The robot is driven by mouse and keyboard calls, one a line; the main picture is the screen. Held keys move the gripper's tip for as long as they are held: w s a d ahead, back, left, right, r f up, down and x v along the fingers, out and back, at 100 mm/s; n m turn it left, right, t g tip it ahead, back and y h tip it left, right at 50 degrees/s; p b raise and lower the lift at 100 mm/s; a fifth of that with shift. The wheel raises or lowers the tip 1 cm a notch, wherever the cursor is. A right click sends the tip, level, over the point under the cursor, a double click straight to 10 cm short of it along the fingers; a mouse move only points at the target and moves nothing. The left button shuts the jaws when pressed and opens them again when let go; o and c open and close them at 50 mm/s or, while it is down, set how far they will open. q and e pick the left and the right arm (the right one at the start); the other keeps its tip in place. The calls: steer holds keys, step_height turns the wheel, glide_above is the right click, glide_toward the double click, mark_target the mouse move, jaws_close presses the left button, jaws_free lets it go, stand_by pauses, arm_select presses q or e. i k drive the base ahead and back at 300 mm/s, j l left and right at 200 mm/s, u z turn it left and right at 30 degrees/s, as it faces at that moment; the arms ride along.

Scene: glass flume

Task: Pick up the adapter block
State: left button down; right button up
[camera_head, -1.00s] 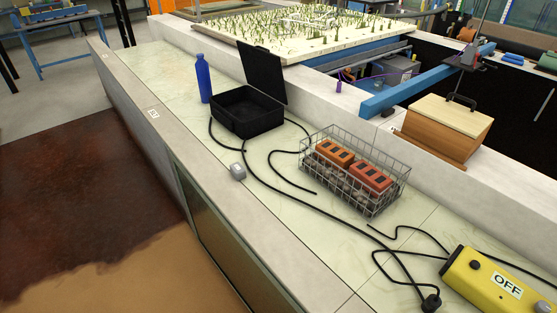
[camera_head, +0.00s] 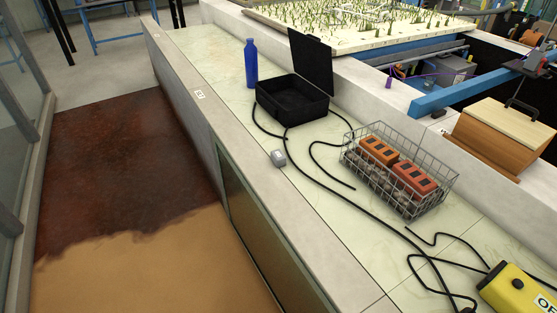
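A small grey block (camera_head: 278,158), which looks like the adapter block, lies on the pale stone ledge (camera_head: 330,232) near its front edge. It sits apart from the black cables and in front of the open black case. Neither of my grippers is in view. Nothing is seen holding the block.
Around it are an open black case (camera_head: 293,108), a blue bottle (camera_head: 251,64), black cables (camera_head: 345,205), a wire basket (camera_head: 387,198) with two orange-red blocks, and a yellow box (camera_head: 508,290). A wooden box (camera_head: 500,135) stands behind. The ledge left of the bottle is clear.

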mark_target(278, 158)
steer(key=i+j, duration=0.35)
steer(key=j, duration=0.3)
steer(key=i+j, duration=0.2)
steer(key=j, duration=0.1)
